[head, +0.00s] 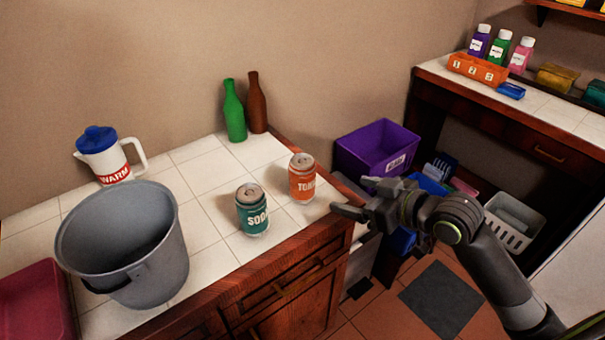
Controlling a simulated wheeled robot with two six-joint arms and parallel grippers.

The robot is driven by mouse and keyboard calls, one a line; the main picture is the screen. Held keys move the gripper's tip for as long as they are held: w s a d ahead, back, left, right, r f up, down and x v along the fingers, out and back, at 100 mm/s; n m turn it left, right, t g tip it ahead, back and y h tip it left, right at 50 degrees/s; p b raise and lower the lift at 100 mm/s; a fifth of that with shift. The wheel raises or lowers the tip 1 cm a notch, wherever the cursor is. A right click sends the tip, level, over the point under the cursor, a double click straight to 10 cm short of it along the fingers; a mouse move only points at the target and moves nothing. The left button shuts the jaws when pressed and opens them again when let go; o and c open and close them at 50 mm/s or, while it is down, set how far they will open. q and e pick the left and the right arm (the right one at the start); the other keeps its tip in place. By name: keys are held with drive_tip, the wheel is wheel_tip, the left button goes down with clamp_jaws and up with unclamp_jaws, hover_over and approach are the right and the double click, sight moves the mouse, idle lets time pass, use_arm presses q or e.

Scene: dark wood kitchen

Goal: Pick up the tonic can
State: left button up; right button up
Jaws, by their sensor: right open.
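The tonic can (302,178) is orange with a grey top and stands upright on the white tiled counter, near its right edge. My right gripper (350,197) is open and empty, to the right of the can and apart from it. Its fingers point left toward the can. A green soda can (252,210) stands upright to the left and nearer than the tonic can. My left gripper is not in view.
A grey bucket (128,240) and a white pitcher with a blue lid (104,158) stand on the counter's left. Green (234,112) and brown (257,104) bottles stand at the back by the wall. A purple bin (376,148) lies beyond the counter's right edge.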

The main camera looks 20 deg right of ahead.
sight(313, 184)
drive_tip(key=x, duration=1)
drive_tip(key=shift+w+a+f, duration=0.1)
drive_tip(key=shift+w+a, duration=0.05)
drive_tip(key=shift+w, duration=0.1)
drive_tip(key=shift+p+x, duration=0.65)
drive_tip(key=shift+x, duration=2.1)
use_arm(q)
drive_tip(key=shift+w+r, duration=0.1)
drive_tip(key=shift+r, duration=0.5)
use_arm(e)
drive_tip(key=shift+s+a, duration=0.1)
drive_tip(key=c, duration=1.1)
drive_tip(key=shift+r, duration=0.2)
drive_tip(key=shift+c, duration=0.2)
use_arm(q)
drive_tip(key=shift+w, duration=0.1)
use_arm(e)
drive_tip(key=shift+r, duration=4.8)
